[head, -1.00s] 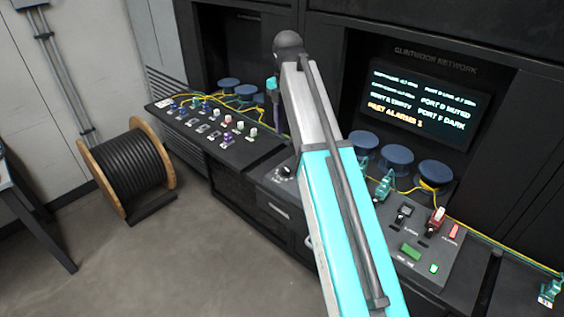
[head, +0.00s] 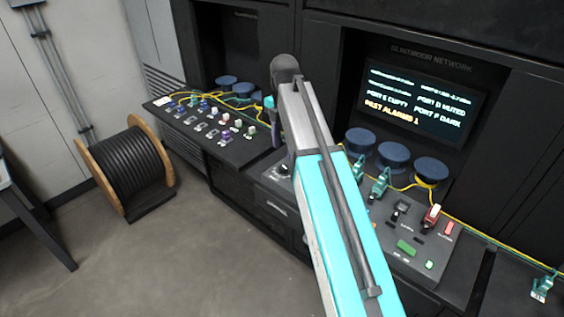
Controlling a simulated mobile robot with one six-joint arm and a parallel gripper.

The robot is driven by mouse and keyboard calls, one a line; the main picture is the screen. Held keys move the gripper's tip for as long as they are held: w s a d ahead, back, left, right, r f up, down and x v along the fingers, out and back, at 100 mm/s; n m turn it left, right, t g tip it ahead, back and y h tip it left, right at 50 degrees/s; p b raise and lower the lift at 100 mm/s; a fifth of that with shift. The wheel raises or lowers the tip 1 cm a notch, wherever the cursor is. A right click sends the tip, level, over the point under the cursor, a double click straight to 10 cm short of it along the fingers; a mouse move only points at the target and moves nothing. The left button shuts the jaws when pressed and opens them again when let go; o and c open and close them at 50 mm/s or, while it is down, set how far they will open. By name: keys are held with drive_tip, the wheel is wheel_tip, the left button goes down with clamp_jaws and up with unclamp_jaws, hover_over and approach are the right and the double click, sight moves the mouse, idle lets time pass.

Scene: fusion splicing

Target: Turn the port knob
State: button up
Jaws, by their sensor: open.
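The port knob (head: 284,170) is a small dark round knob with a pale mark, at the left end of the sloped console panel (head: 425,268) in the head view. My gripper (head: 287,157) hangs from the far end of my teal and grey arm, just above the knob. It is small, dark and partly hidden behind the arm, and the jaws are open. The gap between the fingertips and the knob cannot be judged from here. The screen (head: 420,102) behind reads port E empty, port D muted, port F dark and past alarms 1.
Teal connectors (head: 378,186), blue round spools (head: 393,155), yellow fibres and a red-topped switch (head: 431,217) crowd the console on the right. A panel of small coloured plugs (head: 208,122) lies left. A cable drum (head: 128,170) stands on open floor.

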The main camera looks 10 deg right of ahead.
sight(284, 167)
drive_tip(key=shift+f+p, duration=0.8)
drive_tip(key=shift+f, duration=3.1)
drive_tip(key=c, duration=1)
drive_tip(key=shift+a, duration=0.25)
drive_tip(key=shift+c, duration=0.4)
drive_tip(key=shift+d, duration=0.2)
